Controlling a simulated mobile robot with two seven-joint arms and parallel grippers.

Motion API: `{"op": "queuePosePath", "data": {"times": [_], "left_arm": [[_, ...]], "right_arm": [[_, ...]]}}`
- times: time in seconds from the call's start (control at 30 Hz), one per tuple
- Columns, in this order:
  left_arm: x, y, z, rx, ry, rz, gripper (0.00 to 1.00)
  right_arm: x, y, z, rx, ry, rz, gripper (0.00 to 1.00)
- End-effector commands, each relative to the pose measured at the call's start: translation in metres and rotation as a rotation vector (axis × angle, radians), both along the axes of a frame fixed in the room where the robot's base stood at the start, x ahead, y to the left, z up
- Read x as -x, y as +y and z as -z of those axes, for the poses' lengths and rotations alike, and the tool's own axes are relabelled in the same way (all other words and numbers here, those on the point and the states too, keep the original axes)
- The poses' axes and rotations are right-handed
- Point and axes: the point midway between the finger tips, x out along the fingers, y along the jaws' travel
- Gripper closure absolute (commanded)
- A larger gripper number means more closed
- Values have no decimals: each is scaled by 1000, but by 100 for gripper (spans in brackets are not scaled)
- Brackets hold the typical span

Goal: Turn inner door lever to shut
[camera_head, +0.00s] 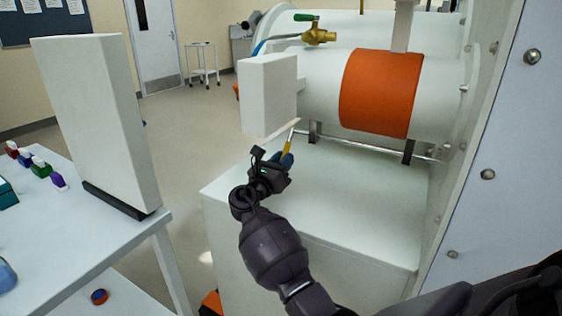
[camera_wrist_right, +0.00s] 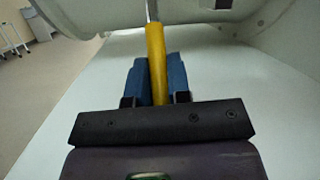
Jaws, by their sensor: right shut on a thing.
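A lever with a yellow grip (camera_head: 289,143) hangs below the white block-shaped door housing (camera_head: 268,97) at the left end of the white chamber. My right gripper (camera_head: 284,161) is shut on the lever's yellow grip, just under the housing. In the right wrist view the yellow lever (camera_wrist_right: 156,62) stands nearly upright between the two blue fingers of my right gripper (camera_wrist_right: 158,82). Its metal shaft runs up out of the frame, so its upper end is hidden there. My left gripper is in neither view.
The white chamber with an orange band (camera_head: 380,93) lies above a white cabinet top (camera_head: 350,190). A brass valve with a green handle (camera_head: 318,34) is behind. A table (camera_head: 75,235) with a tall white panel (camera_head: 98,120) stands at left. Open floor lies between them.

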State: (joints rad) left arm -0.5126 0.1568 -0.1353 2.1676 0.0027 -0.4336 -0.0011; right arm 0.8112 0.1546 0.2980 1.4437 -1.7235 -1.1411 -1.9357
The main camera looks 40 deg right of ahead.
Motion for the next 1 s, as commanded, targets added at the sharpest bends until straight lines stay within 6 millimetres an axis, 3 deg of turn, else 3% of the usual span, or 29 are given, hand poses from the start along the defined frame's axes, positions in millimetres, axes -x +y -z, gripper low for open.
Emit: {"op": "queuePosePath", "data": {"times": [0.2,0.23,0.37,0.73,1.0], "left_arm": [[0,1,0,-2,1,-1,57],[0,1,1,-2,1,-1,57],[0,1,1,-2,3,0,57],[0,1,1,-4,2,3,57],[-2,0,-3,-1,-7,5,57]], "right_arm": [[0,-1,0,-1,-2,1,100],[0,-1,0,-1,-2,1,77],[0,-1,0,-2,-2,2,57],[1,4,1,-3,0,0,57],[12,41,12,-4,-1,0,57]]}}
